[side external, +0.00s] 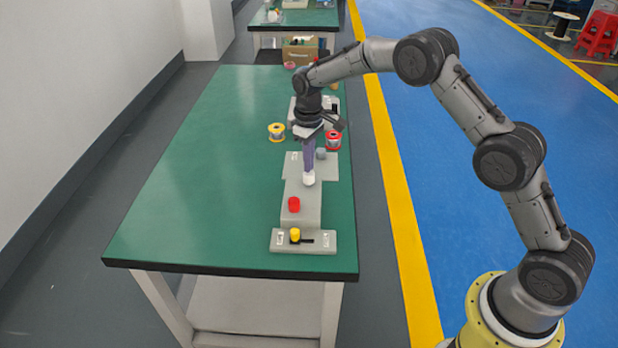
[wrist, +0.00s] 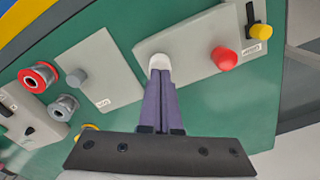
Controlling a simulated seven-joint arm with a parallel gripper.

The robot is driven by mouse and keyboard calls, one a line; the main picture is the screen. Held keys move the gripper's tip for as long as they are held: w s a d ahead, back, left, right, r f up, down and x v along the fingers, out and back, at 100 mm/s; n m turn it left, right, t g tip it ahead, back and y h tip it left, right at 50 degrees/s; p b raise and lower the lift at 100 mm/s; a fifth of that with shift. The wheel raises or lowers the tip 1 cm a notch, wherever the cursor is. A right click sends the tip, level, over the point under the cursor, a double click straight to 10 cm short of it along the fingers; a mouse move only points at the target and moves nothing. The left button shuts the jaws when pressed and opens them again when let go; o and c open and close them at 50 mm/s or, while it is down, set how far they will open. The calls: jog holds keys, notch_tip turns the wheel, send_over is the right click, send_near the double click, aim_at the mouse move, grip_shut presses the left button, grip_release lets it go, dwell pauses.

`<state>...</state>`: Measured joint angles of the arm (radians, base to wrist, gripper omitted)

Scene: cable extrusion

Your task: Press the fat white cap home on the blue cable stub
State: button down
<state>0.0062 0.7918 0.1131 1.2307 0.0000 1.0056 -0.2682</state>
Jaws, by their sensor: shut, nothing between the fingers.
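The fat white cap (side external: 309,179) stands on the long grey block (side external: 300,210), toward its far end. It also shows in the wrist view (wrist: 159,61), just beyond my fingertips. My gripper (side external: 309,170) points down over the cap with its two purple fingers together and nothing between them. In the wrist view its fingertips (wrist: 160,75) overlap the cap's near edge; they look to be at or on its top, but I cannot tell whether they touch. The blue cable stub is not visible; the cap or fingers may hide it.
A red cap (side external: 294,204) stands on the same block, nearer the front. A yellow knob (side external: 295,235) sits on a slotted grey base (side external: 318,243). A grey plate (wrist: 100,72) carries a grey cylinder (wrist: 76,77). Yellow (side external: 276,131) and red (side external: 333,140) spools stand behind. The table's left side is clear.

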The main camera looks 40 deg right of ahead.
jog(key=shift+f, duration=1.05)
dwell(0.8)
jog(key=shift+r, duration=3.65)
